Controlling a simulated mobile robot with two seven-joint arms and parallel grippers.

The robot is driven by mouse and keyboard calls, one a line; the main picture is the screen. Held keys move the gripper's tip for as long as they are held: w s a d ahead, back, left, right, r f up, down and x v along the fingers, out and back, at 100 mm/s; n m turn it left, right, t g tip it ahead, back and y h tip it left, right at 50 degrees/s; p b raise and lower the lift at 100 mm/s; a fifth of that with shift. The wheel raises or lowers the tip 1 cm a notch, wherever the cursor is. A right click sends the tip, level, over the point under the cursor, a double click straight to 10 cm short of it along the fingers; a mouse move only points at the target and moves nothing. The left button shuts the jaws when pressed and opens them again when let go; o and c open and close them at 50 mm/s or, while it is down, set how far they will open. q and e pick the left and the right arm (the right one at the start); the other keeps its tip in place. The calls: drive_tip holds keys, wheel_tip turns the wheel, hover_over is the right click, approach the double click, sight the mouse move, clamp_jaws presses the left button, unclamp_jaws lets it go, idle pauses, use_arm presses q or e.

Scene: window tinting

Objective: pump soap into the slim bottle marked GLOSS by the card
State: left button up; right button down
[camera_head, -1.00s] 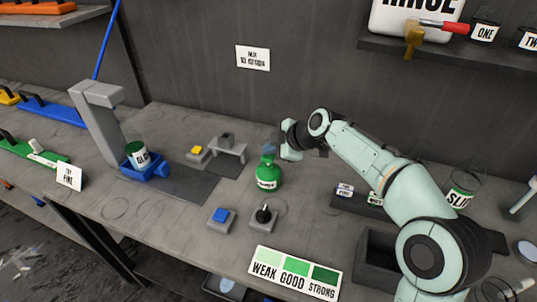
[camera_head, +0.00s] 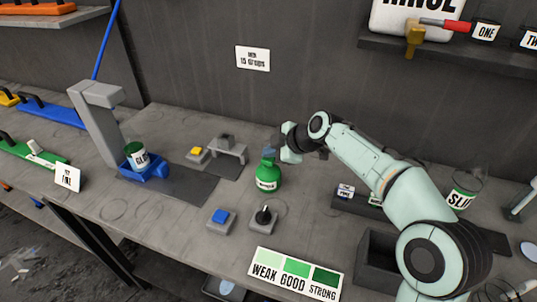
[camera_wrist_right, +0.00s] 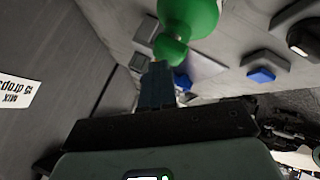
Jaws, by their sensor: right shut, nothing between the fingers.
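A green pump bottle (camera_head: 267,176) with a white label stands mid-bench, and its green body shows at the top of the right wrist view (camera_wrist_right: 188,15). My right gripper (camera_head: 270,150) is shut and empty at the top of this bottle; its dark fingertips (camera_wrist_right: 158,72) are close to the green top. I cannot tell whether they touch. A small container with a dark green top and a partly readable label (camera_head: 137,156) sits in a blue holder (camera_head: 157,170) below a grey column. A wall card (camera_head: 253,58) reads MIX 15 drops. My left gripper is not in view.
A yellow button (camera_head: 197,153), a blue button (camera_head: 222,217) and a black knob (camera_head: 263,216) surround the bottle. A WEAK GOOD STRONG colour card (camera_head: 295,273) lies in front. A labelled jar (camera_head: 461,197) stands at right. Bare bench lies front left.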

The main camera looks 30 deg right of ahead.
drive_tip(key=shift+f, duration=0.1)
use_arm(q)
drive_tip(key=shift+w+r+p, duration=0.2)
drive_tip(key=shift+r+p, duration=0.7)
use_arm(e)
drive_tip(key=shift+r, duration=1.3)
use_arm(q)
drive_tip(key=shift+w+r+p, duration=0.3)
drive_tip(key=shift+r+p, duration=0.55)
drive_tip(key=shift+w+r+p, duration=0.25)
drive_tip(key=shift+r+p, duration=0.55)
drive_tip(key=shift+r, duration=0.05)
use_arm(e)
drive_tip(key=shift+r, duration=2.55)
wheel_tip(320, 180, up, 4)
drive_tip(key=p, duration=0.4)
hover_over(271, 159)
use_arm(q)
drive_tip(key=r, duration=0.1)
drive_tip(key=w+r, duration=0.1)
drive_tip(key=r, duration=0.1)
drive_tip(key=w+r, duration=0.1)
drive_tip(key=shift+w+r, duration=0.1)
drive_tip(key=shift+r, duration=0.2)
use_arm(e)
drive_tip(key=shift+f, duration=0.1)
